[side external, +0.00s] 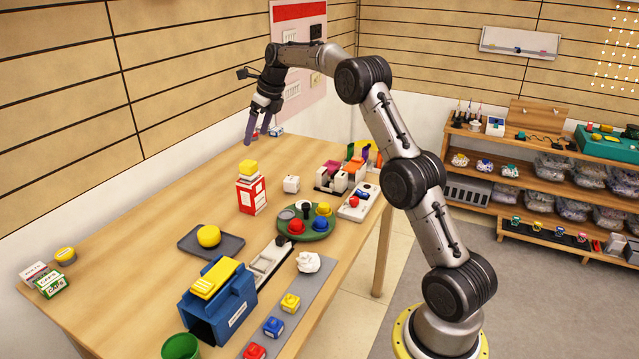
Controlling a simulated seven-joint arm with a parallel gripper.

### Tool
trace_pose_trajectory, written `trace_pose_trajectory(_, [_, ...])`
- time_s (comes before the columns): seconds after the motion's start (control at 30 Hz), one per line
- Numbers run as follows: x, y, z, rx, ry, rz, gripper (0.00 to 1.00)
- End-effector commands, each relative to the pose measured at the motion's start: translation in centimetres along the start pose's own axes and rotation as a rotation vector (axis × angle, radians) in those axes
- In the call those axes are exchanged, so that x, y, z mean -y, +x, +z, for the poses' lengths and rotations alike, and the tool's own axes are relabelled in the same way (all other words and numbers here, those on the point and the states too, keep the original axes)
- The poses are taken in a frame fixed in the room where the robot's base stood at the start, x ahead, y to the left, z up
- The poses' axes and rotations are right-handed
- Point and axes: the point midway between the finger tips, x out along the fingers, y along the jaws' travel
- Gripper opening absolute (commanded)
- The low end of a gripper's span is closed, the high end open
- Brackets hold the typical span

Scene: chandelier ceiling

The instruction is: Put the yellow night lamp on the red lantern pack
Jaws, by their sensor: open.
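A red and white box, which looks like the red lantern pack (251,196), stands upright near the middle of the table. A yellow dome (209,236) sits on a dark grey tray (232,246) in front and to the left of the box. I cannot tell for sure which yellow piece is the night lamp. My gripper (258,124) is open and empty, raised above the far part of the table, beyond the box and clear of it.
A blue bin with a yellow top (217,299) stands at the front. A green round tray (318,234) holds coloured domes. Small boxes (52,285) lie at the left edge. The table's far left is clear.

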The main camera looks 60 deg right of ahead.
Motion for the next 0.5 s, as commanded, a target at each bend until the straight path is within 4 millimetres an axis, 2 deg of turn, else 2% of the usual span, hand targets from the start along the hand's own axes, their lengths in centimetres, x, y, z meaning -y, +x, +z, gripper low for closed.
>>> trace_pose_trajectory(0.17, [-4.7, -4.5, -0.6, 0.008, -0.312, -0.007, 0.86])
trace_pose_trajectory(0.27, [-8.6, -7.9, -2.2, 0.011, -0.595, -0.013, 0.86])
trace_pose_trajectory(0.37, [-12.3, -11.0, -4.5, 0.013, -0.888, -0.021, 0.86])
trace_pose_trajectory(0.5, [-17.1, -14.5, -8.8, 0.016, -1.300, -0.034, 0.86])
